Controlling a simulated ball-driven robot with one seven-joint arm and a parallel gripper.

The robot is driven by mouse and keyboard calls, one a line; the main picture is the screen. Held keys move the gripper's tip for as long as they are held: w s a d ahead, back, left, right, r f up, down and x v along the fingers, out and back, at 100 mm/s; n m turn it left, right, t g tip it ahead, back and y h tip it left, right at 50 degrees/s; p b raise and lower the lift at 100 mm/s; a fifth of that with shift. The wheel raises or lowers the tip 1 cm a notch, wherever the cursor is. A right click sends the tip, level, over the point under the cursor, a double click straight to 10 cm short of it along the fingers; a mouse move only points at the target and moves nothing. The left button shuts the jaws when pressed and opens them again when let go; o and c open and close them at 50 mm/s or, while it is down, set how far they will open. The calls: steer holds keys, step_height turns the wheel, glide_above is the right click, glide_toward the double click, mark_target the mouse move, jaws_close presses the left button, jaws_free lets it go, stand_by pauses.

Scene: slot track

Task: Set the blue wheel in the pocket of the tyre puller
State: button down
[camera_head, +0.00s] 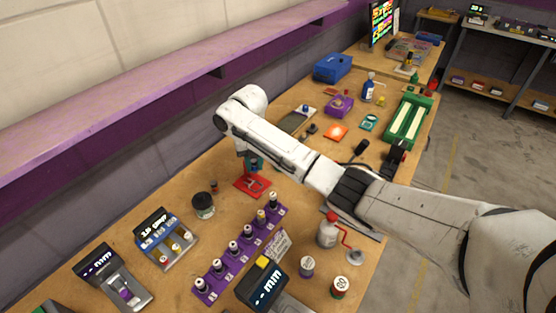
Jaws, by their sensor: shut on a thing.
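My gripper (254,165) hangs below my white arm's far end, pointing down, just above a small red stand (245,189) on the wooden bench. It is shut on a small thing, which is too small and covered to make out. I cannot clearly pick out the blue wheel; it may be the thing in the jaws. The red stand has a grey metal part on its base and may be the tyre puller. Its pocket cannot be made out, and I cannot tell whether the held thing touches the stand.
A purple rack (225,272) with several small bottles stands in front. A dark jar (203,206) is left of the red stand. A purple shelf (170,70) runs along the wall.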

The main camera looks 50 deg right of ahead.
mark_target(256, 187)
steer(key=shift+w+a+f, duration=0.1)
steer(key=shift+f+b, duration=0.85)
steer(key=shift+f, duration=0.1)
steer(key=shift+f+b, duration=2.05)
steer(key=shift+f, duration=0.6)
steer(key=shift+f, duration=0.1)
steer(key=c, duration=0.9)
jaws_free()
steer(key=shift+o, duration=0.2)
step_height(256, 187, up, 11)
steer(key=shift+f+b, duration=0.1)
steer(key=shift+b, duration=0.4)
